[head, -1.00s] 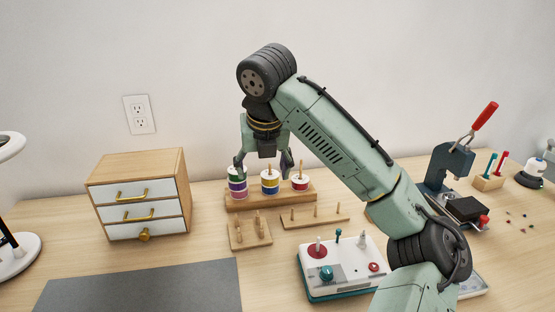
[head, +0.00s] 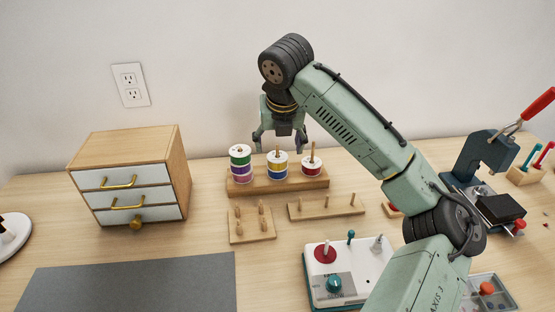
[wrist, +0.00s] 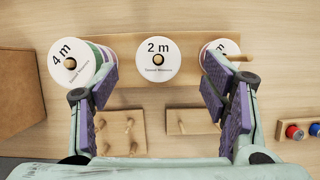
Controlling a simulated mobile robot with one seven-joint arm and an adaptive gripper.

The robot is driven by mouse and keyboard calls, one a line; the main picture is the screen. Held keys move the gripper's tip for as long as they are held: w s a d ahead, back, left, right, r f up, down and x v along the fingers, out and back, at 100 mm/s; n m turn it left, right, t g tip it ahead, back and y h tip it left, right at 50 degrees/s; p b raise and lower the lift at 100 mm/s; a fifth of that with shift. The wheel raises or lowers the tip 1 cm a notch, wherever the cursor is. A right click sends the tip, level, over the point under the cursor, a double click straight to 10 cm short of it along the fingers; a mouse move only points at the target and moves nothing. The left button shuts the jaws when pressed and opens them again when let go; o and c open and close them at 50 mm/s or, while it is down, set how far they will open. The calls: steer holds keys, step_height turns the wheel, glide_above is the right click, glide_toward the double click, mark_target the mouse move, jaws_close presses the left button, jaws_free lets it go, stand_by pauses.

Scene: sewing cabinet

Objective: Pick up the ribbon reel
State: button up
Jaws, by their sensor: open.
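Three stacks of ribbon reels stand on pegs of a long wooden stand (head: 310,184). The left stack (head: 240,165) has green, white and purple bands. The middle stack (head: 277,168) has yellow and blue bands. The right reel (head: 311,168) is red. My gripper (head: 278,144) is open and empty, above and behind the middle stack in the head view. The wrist view looks down on the stacks. The middle one, labelled "2 m" (wrist: 157,72), lies between my fingers (wrist: 158,92). The "4 m" one (wrist: 66,62) is on the left. My right finger partly hides the right one.
Two small peg racks (head: 250,230) (head: 300,211) lie in front of the stand. A drawer cabinet (head: 130,190) is at left, with a grey mat (head: 130,285) before it. A white control box (head: 340,262) and a lever press (head: 485,165) stand at right. The wall is behind.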

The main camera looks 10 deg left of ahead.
mark_target(278, 155)
steer(key=x, duration=0.4)
steer(key=shift+s+a+f+p, duration=0.1)
steer(key=shift+f+p, duration=0.25)
steer(key=shift+c, duration=0.2)
steer(key=c, duration=1.1)
